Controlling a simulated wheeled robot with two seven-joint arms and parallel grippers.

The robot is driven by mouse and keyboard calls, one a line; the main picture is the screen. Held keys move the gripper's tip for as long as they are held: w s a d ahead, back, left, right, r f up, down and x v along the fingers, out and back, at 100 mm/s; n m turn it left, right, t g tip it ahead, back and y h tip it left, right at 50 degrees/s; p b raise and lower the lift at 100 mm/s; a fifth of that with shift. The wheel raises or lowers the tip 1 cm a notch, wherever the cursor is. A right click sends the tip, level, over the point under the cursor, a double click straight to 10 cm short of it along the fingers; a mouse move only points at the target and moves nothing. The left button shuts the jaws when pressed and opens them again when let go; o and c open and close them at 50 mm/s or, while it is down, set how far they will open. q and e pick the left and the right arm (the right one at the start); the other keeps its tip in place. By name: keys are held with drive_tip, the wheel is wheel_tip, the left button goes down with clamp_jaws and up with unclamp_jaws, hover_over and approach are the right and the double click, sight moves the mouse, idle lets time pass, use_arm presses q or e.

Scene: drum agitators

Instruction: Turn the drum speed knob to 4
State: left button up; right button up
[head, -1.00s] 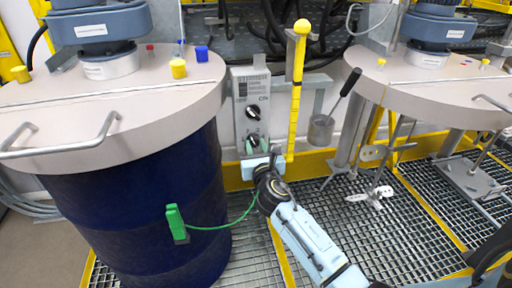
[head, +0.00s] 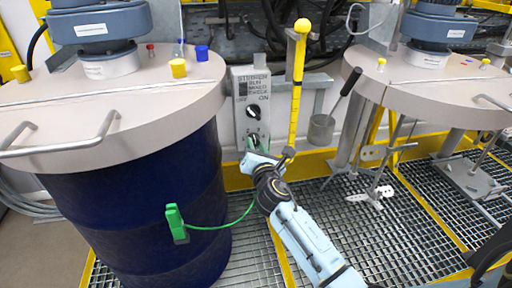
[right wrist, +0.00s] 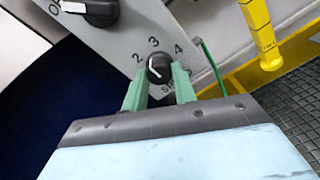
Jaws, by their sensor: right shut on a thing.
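The drum speed knob (right wrist: 161,69) is a small round black knob with a white pointer line, on the grey control panel. Around it the right wrist view shows the marks 2, 3 and 4; the pointer leans to the upper left, toward the 2 side. My right gripper (right wrist: 158,84) has its two green fingers on either side of the knob, shut on it. In the head view my right gripper (head: 254,147) reaches up to the lower part of the control panel (head: 240,112) and partly hides the knob. My left gripper is not in view.
Another black knob (right wrist: 98,10) sits above it on the panel, near an ON label. A blue drum (head: 150,205) stands left of the panel. Metal grating (head: 390,250) covers the floor.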

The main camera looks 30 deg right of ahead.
drive_tip(key=m, duration=0.9)
drive_tip(key=shift+b, duration=0.4)
drive_tip(key=m, duration=0.4)
drive_tip(key=shift+m, duration=0.4)
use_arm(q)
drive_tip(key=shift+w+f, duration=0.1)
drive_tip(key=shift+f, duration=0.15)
use_arm(e)
drive_tip(key=shift+m, duration=2.1)
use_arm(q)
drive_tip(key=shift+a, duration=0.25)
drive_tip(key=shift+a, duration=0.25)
use_arm(e)
drive_tip(key=o, duration=1)
drive_tip(key=shift+c, duration=0.2)
